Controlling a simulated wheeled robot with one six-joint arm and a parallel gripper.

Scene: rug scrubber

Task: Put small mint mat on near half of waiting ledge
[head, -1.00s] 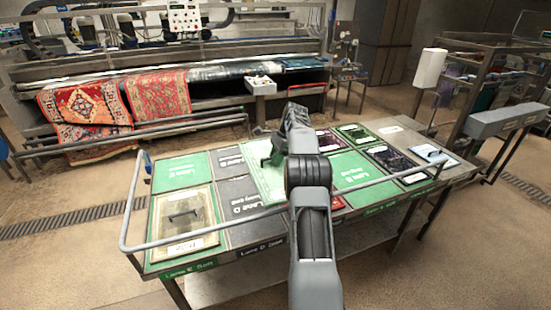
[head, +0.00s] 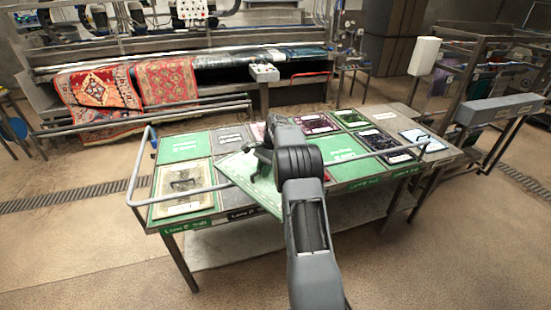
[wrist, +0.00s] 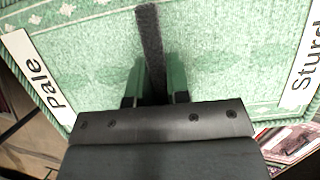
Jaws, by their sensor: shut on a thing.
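The small mint mat (head: 240,172) is pale green with a patterned border. It hangs in my gripper (head: 262,165) above the table's lane panels, turned at an angle with one corner toward the front edge. In the wrist view my gripper (wrist: 155,95) is shut on a dark upright strip handle (wrist: 151,50) in the middle of the mat (wrist: 220,50). White labels reading "Pale" (wrist: 35,72) and "Sturd..." (wrist: 303,65) show on the mat. My arm hides part of the mat and table. I cannot tell which surface is the waiting ledge.
The table (head: 340,185) carries green and grey lane panels. A beige mat (head: 182,190) lies at its left, and several dark mats lie at its right. A grey rail (head: 140,180) runs around the table. Rugs (head: 165,80) hang from the machine behind.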

